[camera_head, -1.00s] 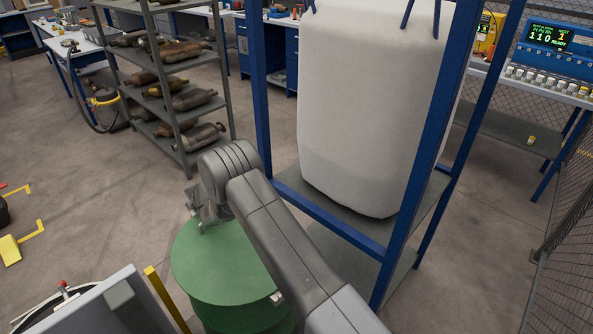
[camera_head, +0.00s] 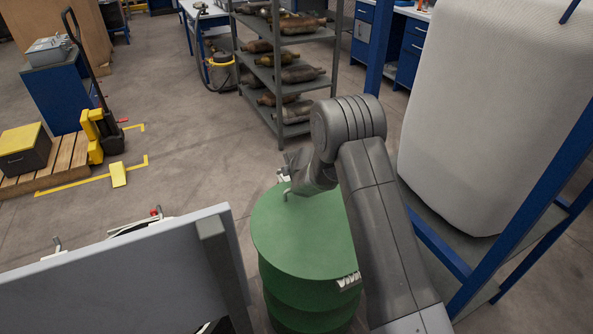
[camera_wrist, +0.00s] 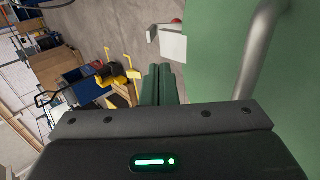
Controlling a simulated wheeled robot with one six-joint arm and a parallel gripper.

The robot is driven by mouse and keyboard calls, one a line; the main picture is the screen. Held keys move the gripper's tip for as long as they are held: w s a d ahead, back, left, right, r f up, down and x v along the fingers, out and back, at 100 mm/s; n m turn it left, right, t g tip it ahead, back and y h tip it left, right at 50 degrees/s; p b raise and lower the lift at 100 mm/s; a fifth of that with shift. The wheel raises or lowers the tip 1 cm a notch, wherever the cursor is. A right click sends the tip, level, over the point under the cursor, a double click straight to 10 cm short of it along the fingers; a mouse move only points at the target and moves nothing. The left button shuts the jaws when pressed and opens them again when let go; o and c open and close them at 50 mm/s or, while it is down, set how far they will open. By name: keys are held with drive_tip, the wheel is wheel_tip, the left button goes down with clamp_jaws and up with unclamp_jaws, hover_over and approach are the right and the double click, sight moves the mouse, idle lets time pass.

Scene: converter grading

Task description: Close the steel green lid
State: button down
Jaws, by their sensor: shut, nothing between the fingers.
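The green steel lid (camera_head: 305,235) shows as a flat round top on a green drum (camera_head: 305,300). It looks level and down on the drum, though its far rim is partly behind my arm. A small metal fitting (camera_head: 349,281) sits at its near right rim. In the wrist view my fingers (camera_wrist: 164,85) are shut together and empty, beside the green surface (camera_wrist: 218,60). A grey metal bar handle (camera_wrist: 262,50) stands on that surface, right of the fingers and apart from them.
A blue frame (camera_head: 545,195) with a big white bag (camera_head: 485,110) stands close on the right. A grey panel (camera_head: 120,275) is at the near left. A shelf (camera_head: 285,85) of converters stands behind the drum. The floor (camera_head: 215,150) left of the drum is open.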

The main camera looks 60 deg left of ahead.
sight(286, 177)
drive_tip(key=b+v, duration=0.1)
drive_tip(key=v, duration=0.7)
drive_tip(key=shift+a+r, duration=0.2)
drive_tip(key=p+x, duration=0.3)
drive_tip(key=x, duration=0.8)
drive_tip(key=shift+a+f, duration=0.15)
drive_tip(key=shift+f, duration=0.1)
drive_tip(key=shift+p+x, duration=0.55)
drive_tip(key=shift+x, duration=0.3)
drive_tip(key=shift+w+f, duration=0.1)
drive_tip(key=shift+w, duration=0.05)
